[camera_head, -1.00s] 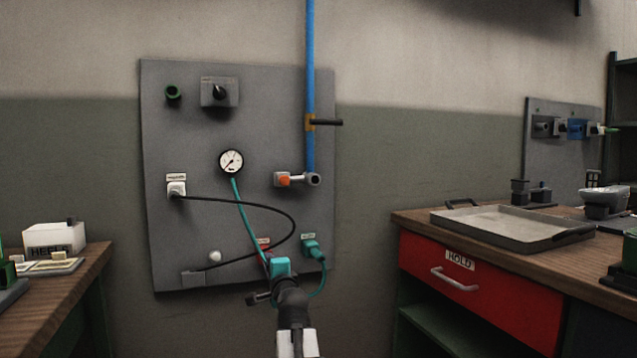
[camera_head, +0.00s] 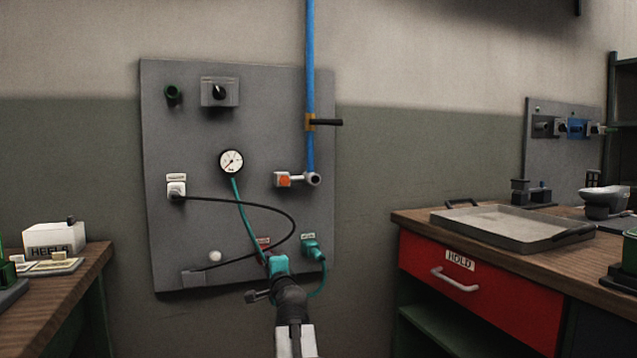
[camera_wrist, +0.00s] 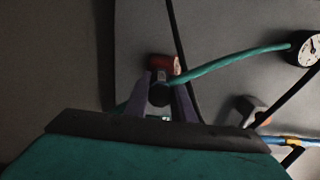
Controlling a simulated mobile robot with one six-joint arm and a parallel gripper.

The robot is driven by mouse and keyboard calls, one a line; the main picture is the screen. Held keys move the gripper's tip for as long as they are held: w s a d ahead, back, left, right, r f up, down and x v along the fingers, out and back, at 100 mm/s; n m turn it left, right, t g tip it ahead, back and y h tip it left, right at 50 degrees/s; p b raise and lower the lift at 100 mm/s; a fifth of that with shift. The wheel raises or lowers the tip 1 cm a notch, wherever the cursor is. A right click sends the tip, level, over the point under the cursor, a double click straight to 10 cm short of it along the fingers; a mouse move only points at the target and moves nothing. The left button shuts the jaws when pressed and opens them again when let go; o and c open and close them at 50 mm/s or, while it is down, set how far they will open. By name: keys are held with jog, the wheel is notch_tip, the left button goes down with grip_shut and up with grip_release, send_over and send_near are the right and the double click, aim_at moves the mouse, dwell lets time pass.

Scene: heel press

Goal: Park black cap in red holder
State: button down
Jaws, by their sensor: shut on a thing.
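My gripper (camera_wrist: 160,103) is shut on the black cap (camera_wrist: 159,95), which shows as a dark round end between the two fingers in the wrist view. The red holder (camera_wrist: 163,65) is a short red cylinder on the grey panel, just beyond the fingertips. A gap or contact between cap and holder cannot be made out. In the head view, my gripper's teal body (camera_head: 278,265) is at the panel's lower part and covers the cap. Only a bit of red (camera_head: 264,242) shows there, by a small label.
A teal hose (camera_head: 238,205) runs from the gauge (camera_head: 231,161) down towards my gripper. A black cable (camera_head: 285,213) loops across the grey panel (camera_head: 190,130). A green plug (camera_head: 311,248) is right of my gripper. Benches stand left and right.

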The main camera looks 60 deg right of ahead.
jog(key=shift+w+d, duration=0.2)
jog(key=shift+w, duration=0.05)
jog(key=c, duration=1.4)
grip_release()
jog(key=shift+c, duration=0.2)
jog(key=shift+s+a, duration=0.1)
